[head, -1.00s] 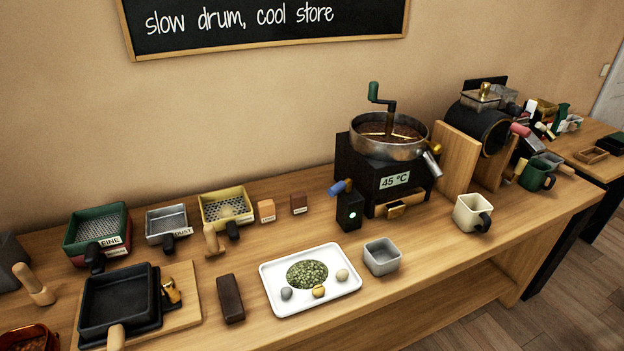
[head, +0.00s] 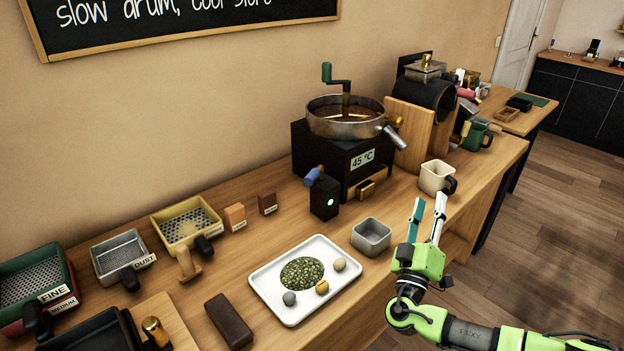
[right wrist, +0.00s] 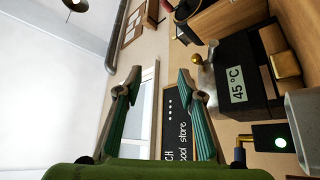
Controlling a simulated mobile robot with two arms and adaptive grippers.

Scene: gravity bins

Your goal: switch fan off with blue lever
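The blue lever (head: 313,176) sticks out to the upper left from a small black switch box (head: 325,200) with a lit green light. The box stands in front of the black roaster base (head: 322,155), which reads 45 °C. My right gripper (head: 428,207) is open and empty, raised near the table's front edge, right of the switch box and apart from it. In the right wrist view, its two fingers (right wrist: 160,90) are spread with nothing between them. The switch box (right wrist: 272,138) and part of the blue lever (right wrist: 239,155) show there at lower right. My left gripper is out of view.
A grey cup (head: 371,237) and a white tray (head: 275,300) with green beans and stones lie in front of the switch box. A cream mug (head: 436,178) stands behind my right gripper. The roaster pan's metal spout (head: 392,139) juts right.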

